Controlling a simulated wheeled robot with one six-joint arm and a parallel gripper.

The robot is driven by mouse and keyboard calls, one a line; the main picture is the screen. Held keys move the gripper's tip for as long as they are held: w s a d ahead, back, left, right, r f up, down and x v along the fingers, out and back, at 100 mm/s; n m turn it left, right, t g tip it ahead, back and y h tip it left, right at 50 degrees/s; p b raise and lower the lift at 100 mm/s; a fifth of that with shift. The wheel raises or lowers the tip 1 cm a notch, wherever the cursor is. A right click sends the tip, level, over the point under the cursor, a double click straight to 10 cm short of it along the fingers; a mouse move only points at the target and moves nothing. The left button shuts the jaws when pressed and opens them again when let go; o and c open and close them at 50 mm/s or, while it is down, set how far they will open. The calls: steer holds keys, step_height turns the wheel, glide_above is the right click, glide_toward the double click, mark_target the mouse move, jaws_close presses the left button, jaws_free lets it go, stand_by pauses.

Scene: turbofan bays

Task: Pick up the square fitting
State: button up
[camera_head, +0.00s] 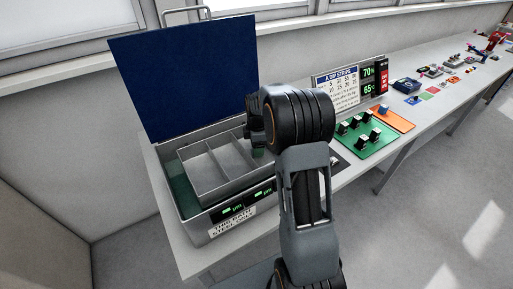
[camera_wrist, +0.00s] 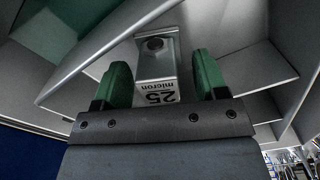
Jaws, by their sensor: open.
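The square fitting (camera_wrist: 153,66) is a grey block with a dark round hole at one end and a white label reading "25 micron". In the wrist view it sits between the two green fingers of my gripper (camera_wrist: 161,70), with a visible gap on both sides. My gripper is open around it and not clamped on it. In the head view my gripper (camera_head: 257,129) is over the right end of the grey divided tray (camera_head: 184,168), and my arm hides the fitting there.
The tray sits in a grey case (camera_head: 201,235) with its dark blue lid (camera_head: 187,75) raised behind. Tray dividers stand close around my fingers. To the right are a green board (camera_head: 362,150) with black knobs, an orange mat (camera_head: 398,122) and a sign (camera_head: 337,90).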

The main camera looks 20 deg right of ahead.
steer(key=shift+f, duration=0.1)
steer(key=c, duration=1.2)
